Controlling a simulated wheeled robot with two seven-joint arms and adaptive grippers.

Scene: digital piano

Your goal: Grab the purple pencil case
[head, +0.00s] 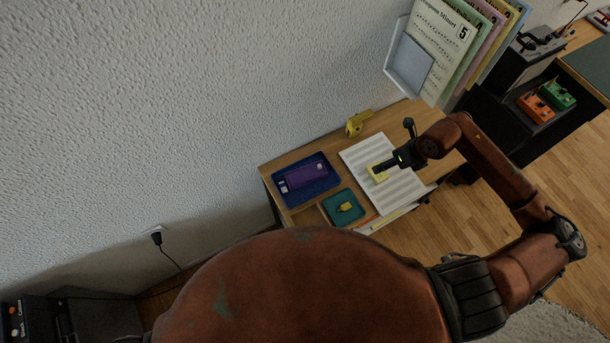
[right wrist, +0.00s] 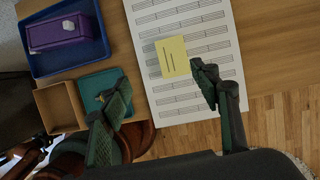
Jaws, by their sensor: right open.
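The purple pencil case (head: 307,175) lies in a dark blue tray (head: 318,198) at the left of the wooden desk. In the right wrist view the pencil case (right wrist: 60,33) sits at the upper left, inside the blue tray (right wrist: 86,60). My right gripper (head: 391,165) is above the sheet music in the head view, to the right of the case and apart from it. In the right wrist view my right gripper (right wrist: 157,85) has its two fingers spread wide, with nothing held between them. My left gripper is not in view.
Sheet music (head: 401,187) with a yellow note (head: 376,174) lies on the desk (head: 275,168). A teal tray (head: 329,206) with a small yellow object (head: 345,207) is in front of the blue tray. A yellow object (head: 356,123) stands behind. A book rack (head: 408,67) hangs on the wall.

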